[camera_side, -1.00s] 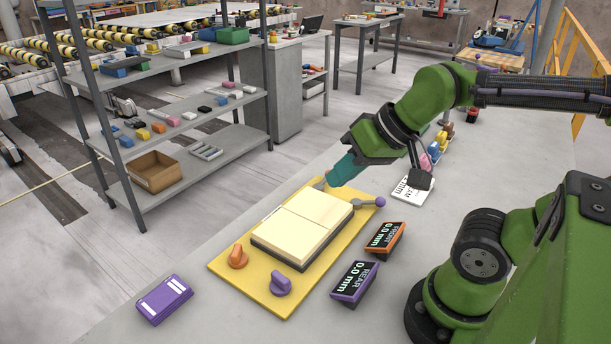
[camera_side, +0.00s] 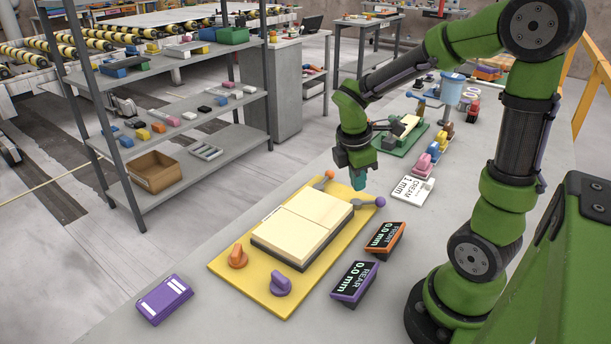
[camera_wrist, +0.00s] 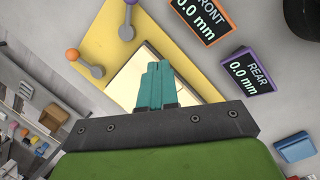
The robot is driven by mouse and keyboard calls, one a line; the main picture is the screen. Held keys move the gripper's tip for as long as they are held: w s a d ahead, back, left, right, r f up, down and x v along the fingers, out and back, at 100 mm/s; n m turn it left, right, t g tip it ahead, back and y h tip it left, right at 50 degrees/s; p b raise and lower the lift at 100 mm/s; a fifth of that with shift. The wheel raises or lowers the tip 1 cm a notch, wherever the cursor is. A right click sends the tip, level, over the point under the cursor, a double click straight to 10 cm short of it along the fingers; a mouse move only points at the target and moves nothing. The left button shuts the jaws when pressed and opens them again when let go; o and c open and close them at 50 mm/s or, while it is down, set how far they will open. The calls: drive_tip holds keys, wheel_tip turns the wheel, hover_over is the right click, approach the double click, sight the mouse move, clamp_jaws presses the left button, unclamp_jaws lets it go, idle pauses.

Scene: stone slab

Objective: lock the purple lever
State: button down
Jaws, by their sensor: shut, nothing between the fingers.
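The purple lever (camera_side: 380,201) is at the right corner of the yellow base plate (camera_side: 232,271). The purple ball (camera_wrist: 131,2) is cut by the top edge there; the orange ball (camera_wrist: 72,54) shows at left.
An orange knob (camera_side: 238,257) and a purple knob (camera_side: 281,284) sit at the plate's near end. Displays FRONT (camera_side: 385,238) and REAR (camera_side: 354,283) read 0.0 mm, right of the plate. A purple box (camera_side: 164,300) lies left; a CREAM 1 mm card (camera_side: 412,190) lies right.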

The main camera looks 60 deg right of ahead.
drive_tip(key=shift+w+d+r+n+h, duration=0.1)
drive_tip(key=shift+d+n+h, duration=0.2)
drive_tip(key=shift+n, duration=0.95)
drive_tip(key=shift+d+r+n+h, duration=0.1)
drive_tip(key=shift+d+n, duration=0.25)
drive_tip(key=shift+n, duration=0.9)
approach(368, 202)
drive_tip(key=f, duration=0.2)
drive_tip(key=s+a+f, duration=0.1)
drive_tip(key=a+f, duration=0.1)
drive_tip(key=f, duration=0.1)
drive_tip(key=shift+s+a+f, duration=0.25)
drive_tip(key=shift+s+f, duration=0.05)
drive_tip(key=shift+f, duration=0.05)
drive_tip(key=d, duration=0.2)
drive_tip(key=shift+s+d+f, duration=0.15)
drive_tip(key=shift+s+d, duration=0.05)
drive_tip(key=shift+d, duration=0.1)
drive_tip(key=shift+s+d+f, duration=0.1)
drive_tip(key=shift+d, duration=0.55)
